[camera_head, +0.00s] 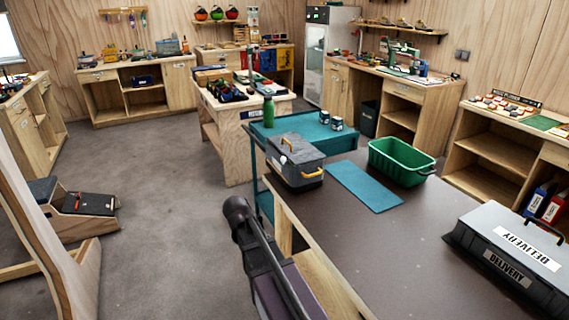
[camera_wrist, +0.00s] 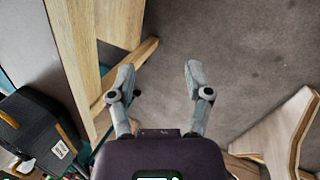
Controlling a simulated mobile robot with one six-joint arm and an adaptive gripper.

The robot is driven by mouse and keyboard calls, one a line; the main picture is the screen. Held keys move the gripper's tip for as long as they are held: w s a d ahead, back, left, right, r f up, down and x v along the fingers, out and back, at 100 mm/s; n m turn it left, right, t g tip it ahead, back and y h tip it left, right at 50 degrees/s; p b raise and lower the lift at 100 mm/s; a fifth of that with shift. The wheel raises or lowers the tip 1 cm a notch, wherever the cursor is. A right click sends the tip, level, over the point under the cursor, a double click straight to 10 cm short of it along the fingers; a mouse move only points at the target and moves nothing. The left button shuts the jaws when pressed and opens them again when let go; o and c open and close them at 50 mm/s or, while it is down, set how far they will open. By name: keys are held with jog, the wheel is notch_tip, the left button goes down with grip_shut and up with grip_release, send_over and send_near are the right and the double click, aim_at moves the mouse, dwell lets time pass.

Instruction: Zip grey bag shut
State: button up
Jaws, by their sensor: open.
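The grey bag (camera_head: 294,162) is a boxy dark grey case at the far left corner of the dark table, beside the teal trolley. It has a yellow piece on top, another on its near side and a small white label. It also shows at the left edge of the wrist view (camera_wrist: 38,128), partly cut off. I cannot make out its zip or whether it is open. My gripper (camera_wrist: 159,72) is open and empty, over the floor beside wooden framing, apart from the bag. The gripper's fingers cannot be made out in the head view.
A teal mat (camera_head: 364,186) and a green bin (camera_head: 400,162) lie right of the bag. A black delivery case (camera_head: 512,254) fills the table's near right. A teal trolley (camera_head: 305,133) with a green bottle (camera_head: 268,111) stands behind. The table's middle is clear.

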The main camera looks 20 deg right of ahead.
jog(key=w+d+r+n+h+b, duration=0.1)
jog(key=w+d+n+h+b, duration=0.15)
jog(key=w, duration=0.65)
jog(key=w+d+r+n+h+b, duration=0.1)
jog(key=w+d+r+n+h, duration=0.2)
jog(key=w, duration=0.6)
jog(key=n+g+h+b, duration=0.1)
jog(key=n+h+b, duration=0.25)
jog(key=h, duration=0.45)
send_near(283, 159)
jog(key=w+a, duration=0.2)
jog(key=a, duration=0.1)
jog(key=shift+s+a+f+n, duration=0.15)
jog(key=shift+s+f+n, duration=0.15)
jog(key=shift+n, duration=0.1)
jog(key=d, duration=0.4)
jog(key=s+d, duration=0.1)
jog(key=d, duration=0.8)
jog(key=shift+s+d, duration=0.25)
jog(key=shift+d, duration=0.15)
grip_shut()
